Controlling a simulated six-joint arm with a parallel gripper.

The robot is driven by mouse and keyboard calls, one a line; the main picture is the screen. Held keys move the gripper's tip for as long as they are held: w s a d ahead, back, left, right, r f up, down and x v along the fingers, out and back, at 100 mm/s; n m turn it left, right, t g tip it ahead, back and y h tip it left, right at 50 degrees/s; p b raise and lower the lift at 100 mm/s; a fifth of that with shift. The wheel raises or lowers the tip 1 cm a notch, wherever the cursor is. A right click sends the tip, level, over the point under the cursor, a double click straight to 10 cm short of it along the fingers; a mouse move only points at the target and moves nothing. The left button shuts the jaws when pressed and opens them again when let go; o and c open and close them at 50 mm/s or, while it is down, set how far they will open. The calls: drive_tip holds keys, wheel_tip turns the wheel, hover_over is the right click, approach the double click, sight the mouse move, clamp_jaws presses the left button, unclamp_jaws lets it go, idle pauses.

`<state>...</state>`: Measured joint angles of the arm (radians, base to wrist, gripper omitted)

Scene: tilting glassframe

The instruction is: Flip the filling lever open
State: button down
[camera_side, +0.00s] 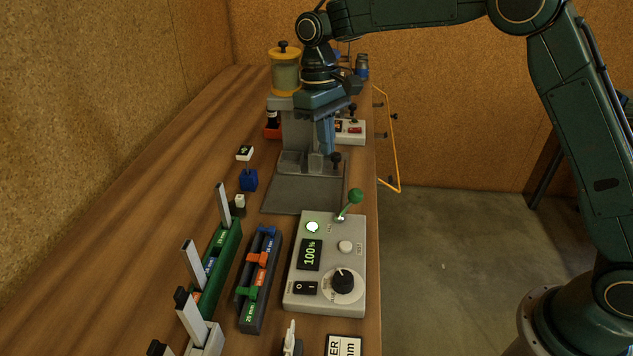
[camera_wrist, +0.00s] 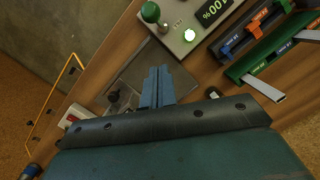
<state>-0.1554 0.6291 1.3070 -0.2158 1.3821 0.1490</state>
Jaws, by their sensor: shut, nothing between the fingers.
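My gripper (camera_side: 327,150) points down in front of the grey machine (camera_side: 297,128), with its blue fingers together and nothing between them. It also shows in the wrist view (camera_wrist: 157,70). A black-knobbed lever (camera_side: 336,158) sits right by the fingertips in the side view; in the wrist view its knob (camera_wrist: 113,96) is left of the fingers, with a gap seen between them. A green-knobbed lever (camera_side: 355,197) rises tilted from the grey control box (camera_side: 325,286); it also shows in the wrist view (camera_wrist: 150,12). No readable label tells which is the filling lever.
A yellow-capped container (camera_side: 285,72) tops the machine. The control box has a lit green light and a display reading 100%. Green (camera_side: 222,255) and dark (camera_side: 247,312) racks stand left of it. A yellow frame (camera_side: 385,145) juts past the table's right edge.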

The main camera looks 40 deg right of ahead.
drive_tip(key=shift+w+d+r, duration=0.1)
drive_tip(key=shift+r, duration=0.75)
drive_tip(key=shift+w+d+r, duration=0.1)
drive_tip(key=shift+r, duration=0.7)
drive_tip(key=shift+s+r, duration=0.1)
